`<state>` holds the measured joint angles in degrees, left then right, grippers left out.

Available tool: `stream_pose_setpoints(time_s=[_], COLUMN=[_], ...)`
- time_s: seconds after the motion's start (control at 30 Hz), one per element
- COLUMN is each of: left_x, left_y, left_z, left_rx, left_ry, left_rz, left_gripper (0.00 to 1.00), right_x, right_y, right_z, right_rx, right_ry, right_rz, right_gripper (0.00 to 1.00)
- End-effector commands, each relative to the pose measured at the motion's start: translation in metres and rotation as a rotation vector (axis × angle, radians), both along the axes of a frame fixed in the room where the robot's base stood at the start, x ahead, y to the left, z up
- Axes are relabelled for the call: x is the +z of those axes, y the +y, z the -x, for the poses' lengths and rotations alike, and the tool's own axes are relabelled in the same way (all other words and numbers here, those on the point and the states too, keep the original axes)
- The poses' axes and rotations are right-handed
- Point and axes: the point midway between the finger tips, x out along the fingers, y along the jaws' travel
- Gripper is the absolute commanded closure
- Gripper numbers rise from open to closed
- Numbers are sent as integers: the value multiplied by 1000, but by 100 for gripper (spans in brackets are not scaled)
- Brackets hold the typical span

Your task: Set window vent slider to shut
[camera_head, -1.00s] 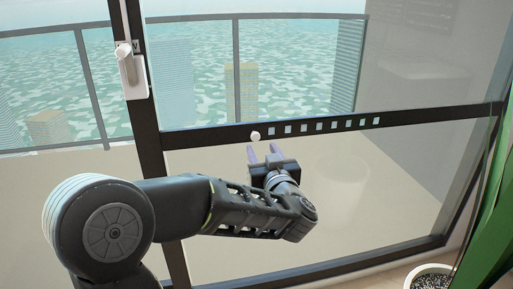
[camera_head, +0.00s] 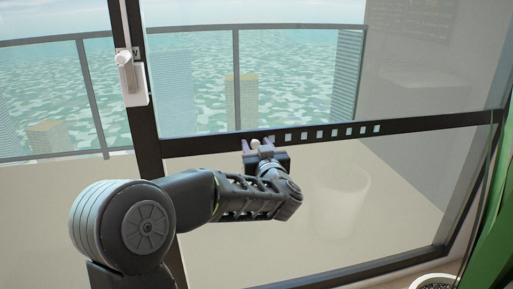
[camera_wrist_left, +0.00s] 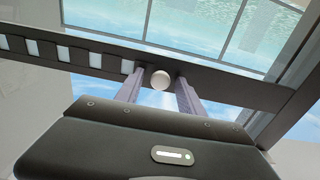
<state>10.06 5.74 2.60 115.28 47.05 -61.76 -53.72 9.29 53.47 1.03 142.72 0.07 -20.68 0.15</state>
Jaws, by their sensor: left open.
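The window's dark horizontal bar (camera_head: 420,123) carries a row of small light vent slots (camera_head: 333,132) and a round white slider knob (camera_head: 255,144) to the left of them. My left gripper (camera_head: 257,146) is at the bar with its fingers open on either side of the knob. In the left wrist view the knob (camera_wrist_left: 160,79) sits between the two fingertips of the left gripper (camera_wrist_left: 161,83), with a gap showing on both sides. The slots (camera_wrist_left: 93,59) show to the left in that view. My right gripper is not in view.
A white window handle (camera_head: 129,77) is on the dark vertical frame at upper left. Green cloth or foliage (camera_head: 488,215) stands at the right edge, with a pot rim (camera_head: 440,278) below.

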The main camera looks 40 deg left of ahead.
Motion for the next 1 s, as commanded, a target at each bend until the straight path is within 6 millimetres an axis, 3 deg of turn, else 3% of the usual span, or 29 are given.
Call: stream_pose_setpoints(time_s=[0.17,0.7,1.0], left_x=[0,0,0], left_y=[0,0,0], left_z=[0,0,0], left_rx=[0,0,0], left_ry=[0,0,0], left_rz=[0,0,0], left_gripper=[55,99,100], right_x=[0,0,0], right_y=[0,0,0], right_z=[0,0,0], right_rx=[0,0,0], right_ry=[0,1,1], right_rz=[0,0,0], right_gripper=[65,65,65])
